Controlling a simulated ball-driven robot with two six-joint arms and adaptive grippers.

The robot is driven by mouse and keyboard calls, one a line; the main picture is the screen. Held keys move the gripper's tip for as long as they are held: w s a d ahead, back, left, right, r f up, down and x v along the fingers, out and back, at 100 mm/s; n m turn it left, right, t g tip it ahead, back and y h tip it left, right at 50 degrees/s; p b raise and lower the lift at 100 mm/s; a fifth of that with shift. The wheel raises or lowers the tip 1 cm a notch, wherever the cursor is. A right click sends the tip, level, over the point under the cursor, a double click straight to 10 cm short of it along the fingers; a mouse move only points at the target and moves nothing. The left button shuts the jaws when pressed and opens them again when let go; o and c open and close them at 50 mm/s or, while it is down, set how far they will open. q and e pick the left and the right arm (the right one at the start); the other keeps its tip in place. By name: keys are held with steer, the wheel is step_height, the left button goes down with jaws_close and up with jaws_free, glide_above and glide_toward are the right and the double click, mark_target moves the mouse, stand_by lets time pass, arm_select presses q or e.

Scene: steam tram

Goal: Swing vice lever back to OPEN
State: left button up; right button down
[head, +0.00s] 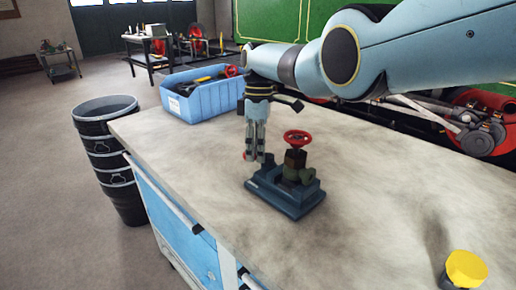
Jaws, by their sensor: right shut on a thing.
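The vice (287,192) is a blue block with a dark part and a red handwheel (297,138) on top, standing on the workbench. My right gripper (257,158) points down at the left side of the vice, its fingers close together. It is shut on a small part there, which I take to be the vice lever; the fingers mostly hide it. I cannot read any OPEN mark or tell the lever's angle. My left gripper is not in view.
The workbench (400,215) is mostly clear around the vice. A blue bin (190,104) with tools stands at the back left. A yellow-topped object (466,268) is at the front right. Stacked black buckets (107,150) stand on the floor at left.

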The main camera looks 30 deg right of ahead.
steer(key=shift+s+a+r+n, duration=0.1)
steer(key=shift+n, duration=0.9)
steer(key=c, duration=1.3)
jaws_free()
steer(key=shift+o, duration=0.2)
step_height(320, 180, up, 12)
steer(key=w, duration=0.2)
steer(key=shift+d, duration=0.45)
steer(key=shift+f, duration=0.2)
